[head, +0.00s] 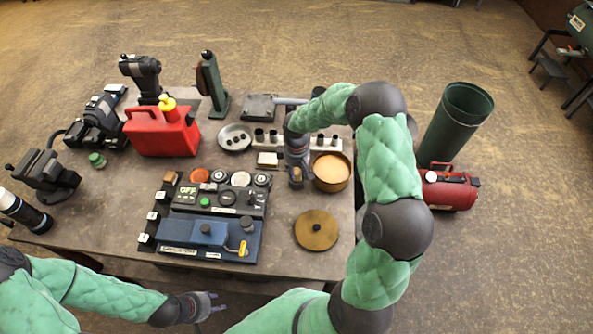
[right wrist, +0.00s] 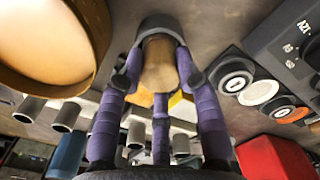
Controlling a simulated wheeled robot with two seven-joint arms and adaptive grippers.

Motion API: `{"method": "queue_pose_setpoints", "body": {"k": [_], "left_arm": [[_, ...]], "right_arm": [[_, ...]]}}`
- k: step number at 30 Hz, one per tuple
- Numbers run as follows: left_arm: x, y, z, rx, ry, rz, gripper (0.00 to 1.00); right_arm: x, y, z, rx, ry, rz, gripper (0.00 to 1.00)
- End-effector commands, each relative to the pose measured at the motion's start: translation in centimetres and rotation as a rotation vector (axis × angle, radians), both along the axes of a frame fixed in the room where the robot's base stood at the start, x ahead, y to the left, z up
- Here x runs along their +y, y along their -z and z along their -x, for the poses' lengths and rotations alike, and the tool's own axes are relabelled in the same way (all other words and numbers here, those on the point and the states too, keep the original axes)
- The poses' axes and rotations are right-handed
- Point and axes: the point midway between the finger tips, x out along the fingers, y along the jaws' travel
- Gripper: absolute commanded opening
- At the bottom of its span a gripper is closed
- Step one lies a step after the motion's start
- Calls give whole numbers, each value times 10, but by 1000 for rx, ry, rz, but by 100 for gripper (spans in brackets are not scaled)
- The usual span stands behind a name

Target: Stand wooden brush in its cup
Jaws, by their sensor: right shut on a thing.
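My right gripper (head: 296,178) is over the table, just left of the round tan-filled pan. In the right wrist view its purple fingers (right wrist: 158,95) are shut on the wooden brush (right wrist: 158,62), a tan wooden body with a dark grey end. In the head view the brush is mostly hidden by the gripper. Several small dark cups (head: 259,135) stand in a pale rack behind the gripper, partly hidden by my right arm. They also show as grey cylinders in the right wrist view (right wrist: 68,117). I cannot tell which is the brush's cup. My left gripper (head: 208,304) is open and empty at the front.
The tan-filled pan (head: 331,171) is close to the right gripper, with a brass lid (head: 317,230) in front. A control panel (head: 210,195) lies left of it. A red fuel can (head: 163,130) and a plate (head: 235,138) stand farther back. The table's right edge is near my arm.

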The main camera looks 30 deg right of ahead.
Motion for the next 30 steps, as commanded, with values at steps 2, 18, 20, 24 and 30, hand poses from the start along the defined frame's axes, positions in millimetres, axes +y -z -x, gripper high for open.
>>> {"method": "queue_pose_setpoints", "body": {"k": [2,18,20,24,30], "left_arm": [[0,1,0,0,0,0,40],[0,8,0,0,0,0,40],[0,9,0,0,0,0,40],[0,10,0,0,0,0,40],[0,9,0,0,0,0,40]], "right_arm": [[0,1,0,0,0,0,8],[0,10,0,0,0,0,8],[0,11,0,0,0,0,8],[0,13,0,0,0,0,8],[0,12,0,0,0,0,45]]}}
